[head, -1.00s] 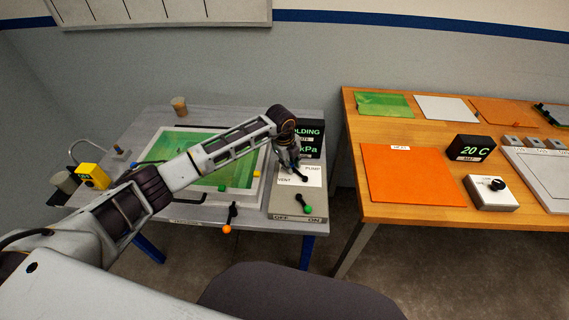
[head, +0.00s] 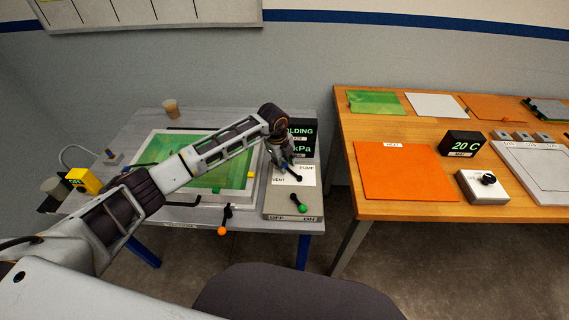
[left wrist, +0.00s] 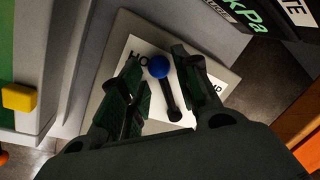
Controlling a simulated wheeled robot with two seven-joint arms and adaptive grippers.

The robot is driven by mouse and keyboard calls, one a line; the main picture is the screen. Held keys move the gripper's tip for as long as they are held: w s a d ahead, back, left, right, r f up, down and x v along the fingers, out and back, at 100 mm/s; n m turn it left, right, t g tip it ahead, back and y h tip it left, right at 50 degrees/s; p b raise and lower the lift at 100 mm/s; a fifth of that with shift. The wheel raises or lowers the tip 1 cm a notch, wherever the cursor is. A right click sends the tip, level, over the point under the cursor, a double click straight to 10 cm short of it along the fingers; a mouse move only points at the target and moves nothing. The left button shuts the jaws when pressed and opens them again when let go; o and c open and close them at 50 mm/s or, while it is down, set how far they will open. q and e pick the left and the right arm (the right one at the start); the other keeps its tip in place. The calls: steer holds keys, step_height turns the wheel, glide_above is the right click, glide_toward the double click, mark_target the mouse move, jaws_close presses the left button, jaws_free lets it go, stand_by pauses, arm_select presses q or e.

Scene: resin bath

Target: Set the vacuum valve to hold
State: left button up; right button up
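The vacuum valve is a black lever (left wrist: 173,103) with a blue ball knob (left wrist: 158,67) on a white label plate (head: 304,174). In the head view the label reads VENT and PUMP. In the left wrist view, "HO" shows beside the knob, and the knob end lies close to it. My left gripper (left wrist: 158,60) is open, with one finger on each side of the knob; I cannot tell whether either touches it. In the head view my left gripper (head: 284,160) is low over the valve and hides the knob. My right gripper is not in view.
In front is an OFF/ON lever with a green knob (head: 303,208). An orange-knobbed lever (head: 222,231) and green-filled tray (head: 154,190) are left. An orange-topped bench (head: 359,220) stands right, across a floor gap.

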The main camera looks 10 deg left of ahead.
arm_select(q)
step_height(320, 180, up, 11)
steer(key=s+a, duration=0.1)
steer(key=shift+s+a, duration=0.15)
steer(key=shift+s, duration=0.25)
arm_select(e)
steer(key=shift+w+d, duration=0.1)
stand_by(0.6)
